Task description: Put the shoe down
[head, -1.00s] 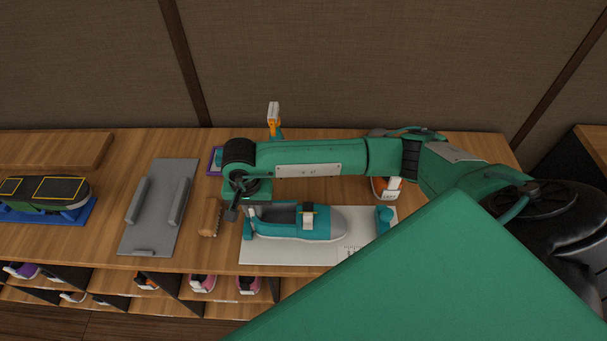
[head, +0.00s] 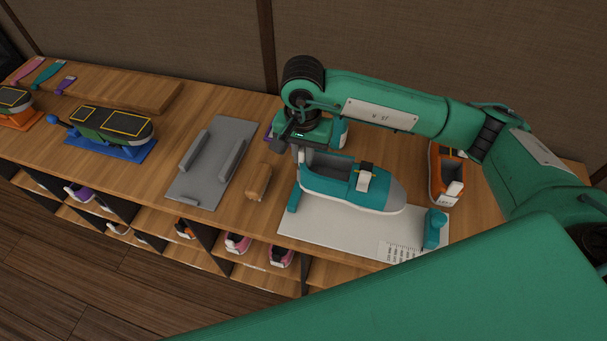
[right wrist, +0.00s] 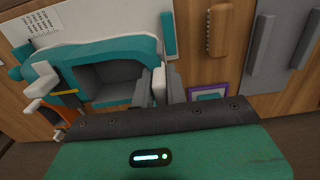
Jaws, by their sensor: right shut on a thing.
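The teal shoe (head: 340,185) has a grey toe and a white strap. My right gripper (head: 298,152) is shut on its heel end, and the shoe appears to be held a little above the white measuring board (head: 335,232), toe to the right. In the right wrist view the fingers (right wrist: 160,86) pinch the rim of the shoe (right wrist: 90,58) beside its dark opening. The exact gap between sole and board is hard to tell. My left gripper is not in view.
The board has a teal heel stop and a teal slider (head: 435,228). A wooden brush (head: 258,182) and a grey tray (head: 212,165) lie to its left. An orange shoe (head: 446,185) stands behind right. Cubbies with shoes run below the bench.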

